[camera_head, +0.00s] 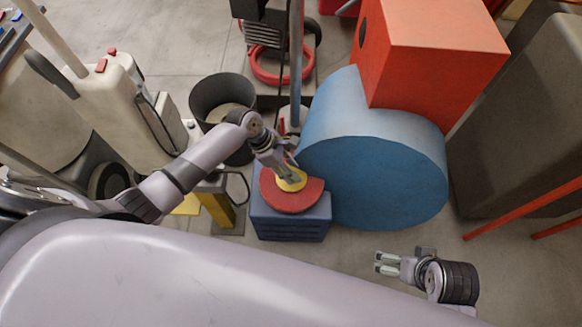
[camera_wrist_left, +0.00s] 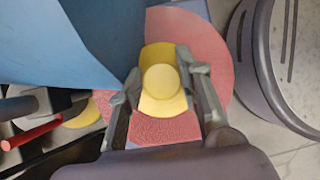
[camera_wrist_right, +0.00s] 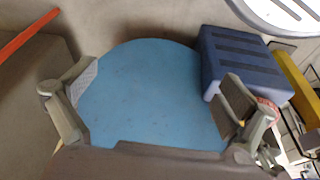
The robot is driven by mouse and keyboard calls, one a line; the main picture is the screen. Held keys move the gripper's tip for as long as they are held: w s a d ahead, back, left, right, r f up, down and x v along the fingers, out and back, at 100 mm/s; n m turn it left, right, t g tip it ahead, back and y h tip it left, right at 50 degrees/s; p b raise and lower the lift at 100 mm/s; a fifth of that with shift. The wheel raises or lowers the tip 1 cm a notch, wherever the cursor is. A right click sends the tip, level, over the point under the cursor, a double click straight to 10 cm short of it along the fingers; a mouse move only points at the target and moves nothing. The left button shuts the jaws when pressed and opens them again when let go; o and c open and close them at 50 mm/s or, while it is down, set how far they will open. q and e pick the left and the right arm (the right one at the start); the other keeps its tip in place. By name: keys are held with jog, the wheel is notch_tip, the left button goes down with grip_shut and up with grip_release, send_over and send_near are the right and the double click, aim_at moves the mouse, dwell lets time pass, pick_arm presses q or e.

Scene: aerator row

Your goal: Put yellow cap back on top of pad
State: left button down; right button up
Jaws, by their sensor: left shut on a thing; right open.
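The yellow cap (camera_wrist_left: 161,82) is between the fingers of my left gripper (camera_wrist_left: 160,85), which is shut on it. In the head view the cap (camera_head: 291,182) is over the round red pad (camera_head: 292,200), near its middle. The pad also shows around the cap in the left wrist view (camera_wrist_left: 215,45). I cannot tell whether the cap touches the pad. The pad lies on top of a blue ribbed box (camera_head: 290,230). My right gripper (camera_head: 377,263) is open and empty, low at the right, apart from the pad.
A large blue cylinder (camera_head: 375,180) stands close to the right of the pad, with an orange box (camera_head: 430,50) behind it. A dark bucket (camera_head: 222,95) and a yellow post (camera_head: 216,208) are to the left. Bare floor (camera_head: 345,245) lies in front of the cylinder.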

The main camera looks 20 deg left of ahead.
jog(key=shift+w+f, duration=0.15)
jog(key=shift+f, duration=0.55)
pick_arm(q)
jog(key=shift+f, duration=0.2)
pick_arm(e)
jog(key=shift+r, duration=0.2)
pick_arm(q)
jog(key=shift+f, duration=0.3)
pick_arm(e)
jog(key=shift+r, duration=0.4)
pick_arm(q)
jog(key=c, duration=1.4)
grip_release()
pick_arm(e)
jog(key=shift+r, duration=0.2)
